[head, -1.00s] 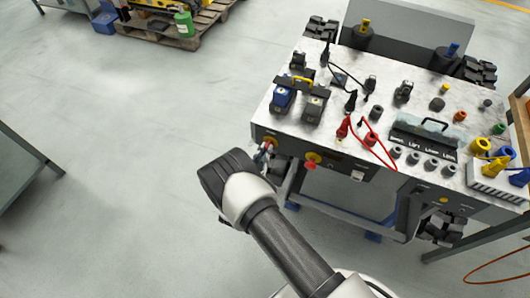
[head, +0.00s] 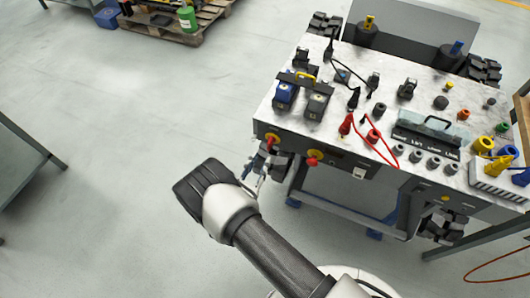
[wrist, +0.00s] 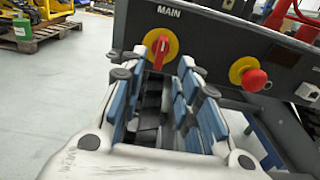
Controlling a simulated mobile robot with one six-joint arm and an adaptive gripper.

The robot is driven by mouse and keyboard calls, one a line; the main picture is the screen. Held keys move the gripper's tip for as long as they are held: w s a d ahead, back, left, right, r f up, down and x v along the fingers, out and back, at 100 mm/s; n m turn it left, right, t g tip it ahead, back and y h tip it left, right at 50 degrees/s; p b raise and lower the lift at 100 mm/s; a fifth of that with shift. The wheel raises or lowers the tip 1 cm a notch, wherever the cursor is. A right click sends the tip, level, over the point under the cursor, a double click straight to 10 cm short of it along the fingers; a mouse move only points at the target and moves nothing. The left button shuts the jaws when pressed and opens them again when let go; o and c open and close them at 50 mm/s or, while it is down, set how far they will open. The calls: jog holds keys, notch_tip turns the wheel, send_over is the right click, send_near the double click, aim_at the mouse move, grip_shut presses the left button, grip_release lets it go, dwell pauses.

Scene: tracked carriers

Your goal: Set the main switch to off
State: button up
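The main switch (wrist: 160,47) is a red handle on a round yellow plate, under the label MAIN on the carrier's dark front panel. In the wrist view its handle stands nearly upright, leaning slightly. It also shows at the panel's left end in the head view (head: 272,139). My gripper (wrist: 161,76) is open and empty, with blue-padded fingers either side of a clear gap. The switch shows just beyond the fingertips, apart from them as far as I can see. In the head view my gripper (head: 256,174) is just below and left of the switch.
A red mushroom button (wrist: 255,79) on a yellow collar sits right of the switch. The carrier's top (head: 300,122) bears connectors, cables and knobs. A grey table (head: 22,165) stands at the left. Open floor (head: 130,120) lies left of the carrier.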

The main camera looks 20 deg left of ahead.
jog(key=s, duration=0.5)
jog(key=shift+s+a, duration=0.2)
jog(key=w+d+r+m+g+h, duration=0.4)
jog(key=d+r+m+h, duration=0.1)
jog(key=d+r+m, duration=0.3)
jog(key=w+d+r+m+g+h, duration=0.3)
jog(key=d+r+m+g+h, duration=0.15)
jog(key=d+r, duration=0.5)
jog(key=s+d+r+m+g, duration=0.5)
jog(key=d+r+m+g, duration=0.2)
jog(key=d+r+m, duration=0.3)
jog(key=s+d+r+m+t+y, duration=0.1)
jog(key=s+d+r+m+y, duration=0.1)
jog(key=s+r+m+y, duration=0.3)
jog(key=s+d+r+m+t+y, duration=0.1)
jog(key=s+d+r+m+y, duration=0.2)
jog(key=s, duration=0.8)
notch_tip(320, 180, up, 3)
jog(key=m+y, duration=0.2)
jog(key=m, duration=0.2)
jog(key=shift+s+f+m+y, duration=0.15)
jog(key=shift+s+m+y, duration=0.15)
jog(key=shift+m+y, duration=0.05)
